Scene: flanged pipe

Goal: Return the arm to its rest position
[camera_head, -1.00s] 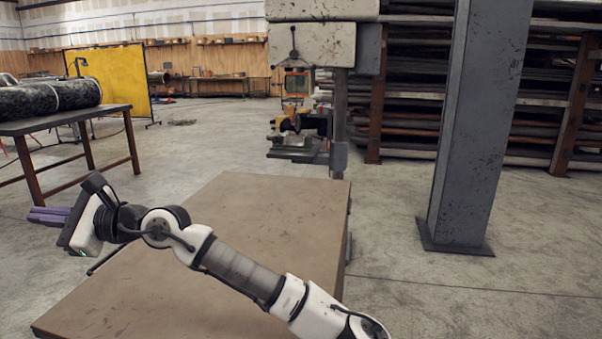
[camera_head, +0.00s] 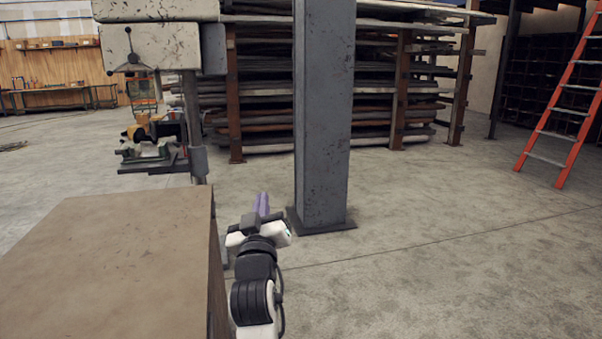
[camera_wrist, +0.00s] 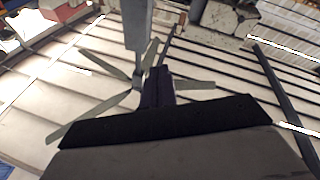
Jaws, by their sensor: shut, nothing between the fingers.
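My gripper (camera_head: 261,205) shows in the head view just right of the table's right edge. No pipe shows in the current views.
A brown-topped table (camera_head: 110,260) fills the lower left. A grey steel column (camera_head: 323,120) stands ahead, beyond the gripper. A drill press (camera_head: 155,35) stands behind the table. A stock rack (camera_head: 400,90) is at the back and a red ladder (camera_head: 560,110) at the right. The right floor is clear.

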